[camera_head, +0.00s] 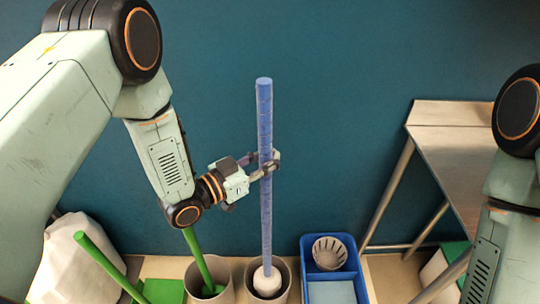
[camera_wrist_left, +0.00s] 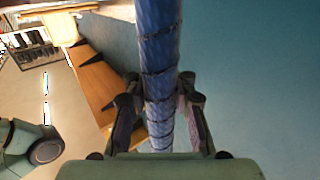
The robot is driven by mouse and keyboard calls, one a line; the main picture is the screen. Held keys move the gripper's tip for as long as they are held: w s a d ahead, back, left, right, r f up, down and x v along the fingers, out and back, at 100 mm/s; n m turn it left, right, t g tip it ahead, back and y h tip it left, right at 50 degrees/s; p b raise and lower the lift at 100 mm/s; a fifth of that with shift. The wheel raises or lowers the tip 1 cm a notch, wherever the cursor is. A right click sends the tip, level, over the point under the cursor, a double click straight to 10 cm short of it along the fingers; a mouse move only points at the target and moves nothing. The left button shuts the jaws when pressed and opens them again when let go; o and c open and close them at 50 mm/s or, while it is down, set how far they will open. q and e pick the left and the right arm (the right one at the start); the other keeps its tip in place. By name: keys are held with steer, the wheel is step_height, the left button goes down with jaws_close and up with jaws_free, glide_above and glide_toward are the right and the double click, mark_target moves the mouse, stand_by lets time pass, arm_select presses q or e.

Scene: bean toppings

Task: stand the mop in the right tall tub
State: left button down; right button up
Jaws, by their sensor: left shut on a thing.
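The mop has a long blue handle (camera_head: 265,120) and a rounded white head (camera_head: 267,282). It stands nearly upright in the head view, with its head inside the mouth of the right tall tub (camera_head: 284,289). Whether the head touches the tub's floor cannot be seen. My left gripper (camera_head: 264,166) is shut on the handle at about mid-height. In the left wrist view the blue handle (camera_wrist_left: 158,60) runs between the two fingers (camera_wrist_left: 160,112). My right arm shows at the right edge, but its gripper is not in view.
The left tall tub (camera_head: 220,295) holds a green-handled tool (camera_head: 197,258). A blue caddy (camera_head: 308,262) with a grey basket (camera_head: 329,253) stands right of the mop. A metal table (camera_head: 455,165) stands farther right.

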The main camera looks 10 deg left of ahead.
mark_target(261, 187)
arm_select(q)
steer(key=shift+f+b, duration=2.95)
steer(key=shift+f, duration=1.05)
steer(key=c, duration=1)
jaws_free()
steer(key=shift+f, duration=0.1)
steer(key=v, duration=1.2)
